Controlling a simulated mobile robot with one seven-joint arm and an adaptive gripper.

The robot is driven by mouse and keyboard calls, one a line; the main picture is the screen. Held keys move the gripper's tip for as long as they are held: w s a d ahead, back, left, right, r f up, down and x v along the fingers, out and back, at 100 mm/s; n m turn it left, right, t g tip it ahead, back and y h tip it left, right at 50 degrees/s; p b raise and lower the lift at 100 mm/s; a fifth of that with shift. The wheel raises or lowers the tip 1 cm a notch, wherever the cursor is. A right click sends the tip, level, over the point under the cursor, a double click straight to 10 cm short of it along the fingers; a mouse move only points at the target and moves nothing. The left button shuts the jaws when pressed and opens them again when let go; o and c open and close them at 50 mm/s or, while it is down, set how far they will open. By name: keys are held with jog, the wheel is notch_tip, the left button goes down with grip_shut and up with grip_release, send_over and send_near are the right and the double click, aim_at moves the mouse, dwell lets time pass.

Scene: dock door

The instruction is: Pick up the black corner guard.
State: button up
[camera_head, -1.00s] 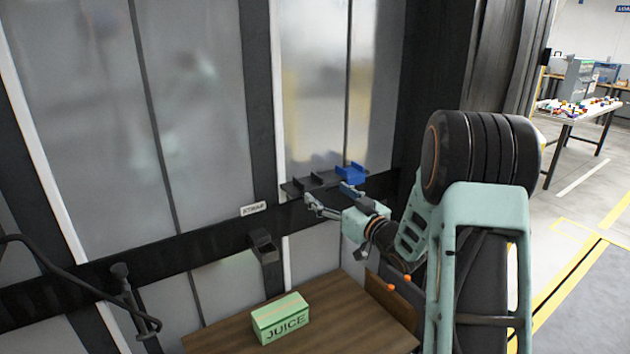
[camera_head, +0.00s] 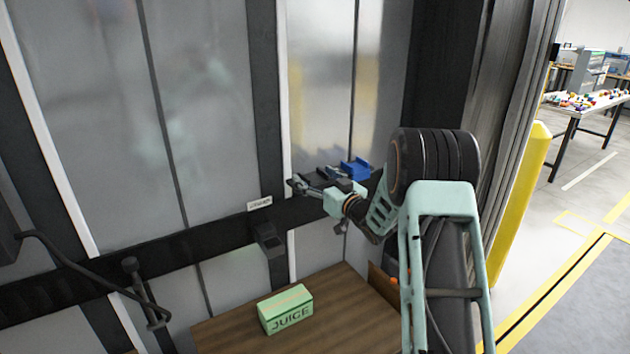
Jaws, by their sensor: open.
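Dark angular pieces (camera_head: 324,174) sit on a narrow black ledge on the door, just left of a blue bracket-like piece (camera_head: 356,169). The black corner guard seems to be among them, but I cannot separate its outline from the dark ledge. My gripper (camera_head: 301,187) is open, in front of the ledge's left end, with its fingers pointing left. My gripper and wrist hide part of the ledge. I cannot tell whether the fingers touch anything, and nothing shows held between them.
A green JUICE box (camera_head: 286,309) stands on a brown wooden table (camera_head: 230,327) below. A black holder (camera_head: 268,240) and a small white label (camera_head: 259,204) are on the door frame. A black bent rod (camera_head: 85,268) is at left. A yellow post (camera_head: 519,205) stands at right.

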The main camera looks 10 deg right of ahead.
jog(key=c, duration=1.3)
